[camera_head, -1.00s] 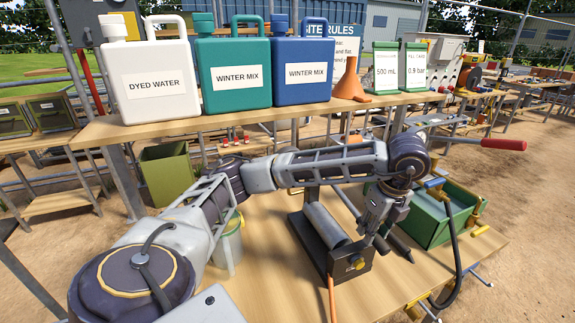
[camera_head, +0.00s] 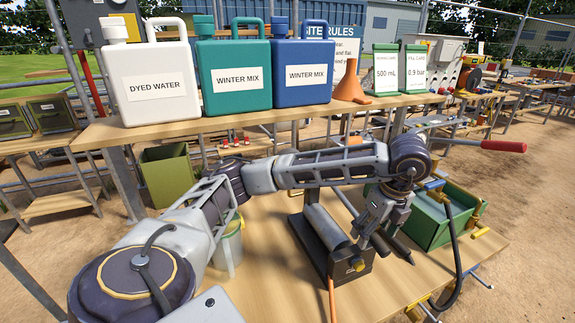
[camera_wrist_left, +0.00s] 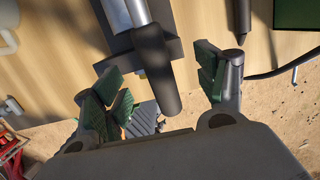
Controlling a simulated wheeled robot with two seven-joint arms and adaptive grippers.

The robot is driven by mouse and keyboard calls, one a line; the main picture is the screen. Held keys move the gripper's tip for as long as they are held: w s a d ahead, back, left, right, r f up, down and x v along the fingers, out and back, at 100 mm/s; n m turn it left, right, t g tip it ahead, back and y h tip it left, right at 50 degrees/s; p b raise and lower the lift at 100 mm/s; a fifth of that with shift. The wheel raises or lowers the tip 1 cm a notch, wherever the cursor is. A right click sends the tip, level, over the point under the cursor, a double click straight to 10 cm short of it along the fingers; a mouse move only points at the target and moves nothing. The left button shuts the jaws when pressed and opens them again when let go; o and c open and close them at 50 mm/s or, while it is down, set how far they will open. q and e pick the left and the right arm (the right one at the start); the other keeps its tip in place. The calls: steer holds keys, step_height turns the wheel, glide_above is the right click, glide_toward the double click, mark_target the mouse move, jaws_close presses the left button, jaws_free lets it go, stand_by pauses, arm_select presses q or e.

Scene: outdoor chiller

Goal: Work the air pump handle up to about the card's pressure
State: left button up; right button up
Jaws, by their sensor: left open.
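The air pump (camera_head: 326,228) stands on the lower bench, with a grey cylinder on a dark base and a brass-coloured round part at its front. In the left wrist view its dark cylindrical handle (camera_wrist_left: 155,75) lies between the spread green-padded fingers of my left gripper (camera_wrist_left: 162,88), with a visible gap on both sides. In the head view my left gripper (camera_head: 390,246) points down just right of the pump; the handle is hard to make out there. The green card (camera_head: 416,70) on the shelf reads 0.9 bar. My right gripper is out of view.
A green box (camera_head: 432,226) with brass fittings and a long red-gripped lever (camera_head: 503,146) stands at the right. An orange hose (camera_head: 332,300) runs off the bench front. White, green and blue jugs and an orange funnel (camera_head: 350,82) stand on the shelf.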

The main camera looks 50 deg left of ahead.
arm_select(q)
steer(key=shift+d+r+p, duration=0.2)
steer(key=shift+r+p, duration=0.5)
steer(key=shift+r, duration=0.65)
steer(key=shift+s+d+r+p, duration=0.1)
steer(key=shift+r+p, duration=0.45)
steer(key=shift+r, duration=0.35)
steer(key=shift+d+r+p, duration=0.15)
steer(key=shift+r+p, duration=0.85)
steer(key=shift+r, duration=0.1)
steer(key=shift+r, duration=0.15)
